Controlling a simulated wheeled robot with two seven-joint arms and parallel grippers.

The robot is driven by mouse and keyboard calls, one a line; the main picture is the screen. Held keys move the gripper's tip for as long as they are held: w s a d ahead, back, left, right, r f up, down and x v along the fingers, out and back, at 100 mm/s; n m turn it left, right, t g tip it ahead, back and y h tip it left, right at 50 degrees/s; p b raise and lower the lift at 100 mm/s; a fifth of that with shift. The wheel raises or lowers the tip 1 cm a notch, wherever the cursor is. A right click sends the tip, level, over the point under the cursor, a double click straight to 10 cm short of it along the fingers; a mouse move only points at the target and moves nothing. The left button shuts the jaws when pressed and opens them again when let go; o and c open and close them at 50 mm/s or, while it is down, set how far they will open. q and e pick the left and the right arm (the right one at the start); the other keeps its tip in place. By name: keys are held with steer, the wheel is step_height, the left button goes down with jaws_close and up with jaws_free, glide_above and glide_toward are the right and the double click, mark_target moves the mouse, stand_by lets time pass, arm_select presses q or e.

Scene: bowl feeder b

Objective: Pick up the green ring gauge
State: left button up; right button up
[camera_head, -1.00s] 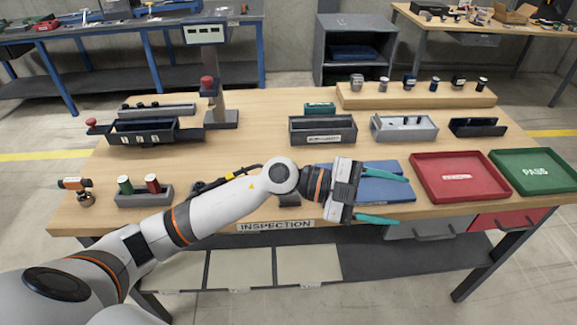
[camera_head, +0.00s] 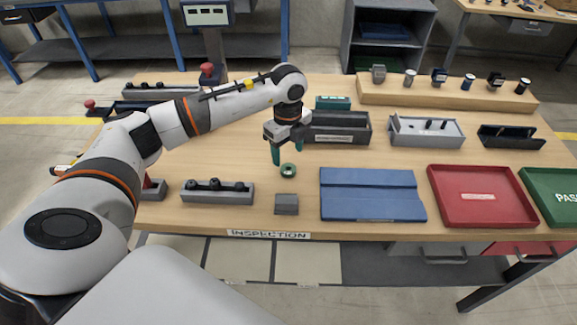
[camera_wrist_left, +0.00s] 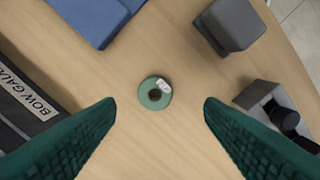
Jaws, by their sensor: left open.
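The green ring gauge (camera_head: 288,170) lies flat on the wooden table, in front of the dark bin. It is a small round disc with a dark centre hole and a pale label, and it also shows in the left wrist view (camera_wrist_left: 155,93). My left gripper (camera_head: 287,158) points down just above and behind the ring. Its two teal fingers are spread apart. In the left wrist view the fingers (camera_wrist_left: 160,112) stand to either side of the ring with nothing between them. My right gripper is not in view.
A blue mat (camera_head: 372,194) lies to the right of the ring. A grey block (camera_head: 286,204) and a grey holder with dark plugs (camera_head: 217,193) stand near the front edge. A dark labelled bin (camera_head: 337,127) is behind. Red (camera_head: 482,196) and green (camera_head: 553,194) trays are at right.

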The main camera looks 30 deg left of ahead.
mark_target(288, 164)
arm_select(q)
steer(key=shift+w+f, duration=0.15)
steer(key=shift+f, duration=0.35)
steer(key=shift+w+f, duration=0.15)
steer(key=shift+f, duration=0.1)
step_height(288, 164, down, 2)
steer(key=shift+a+p, duration=0.15)
steer(key=shift+p, duration=0.7)
step_height(288, 164, down, 2)
steer(key=shift+f, duration=0.15)
steer(key=shift+w+f, duration=0.1)
steer(key=shift+f, duration=0.25)
steer(key=shift+c, duration=0.5)
steer(key=c, duration=1)
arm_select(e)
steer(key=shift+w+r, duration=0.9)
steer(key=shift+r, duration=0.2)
arm_select(q)
steer(key=shift+o, duration=0.2)
steer(key=shift+r, duration=0.1)
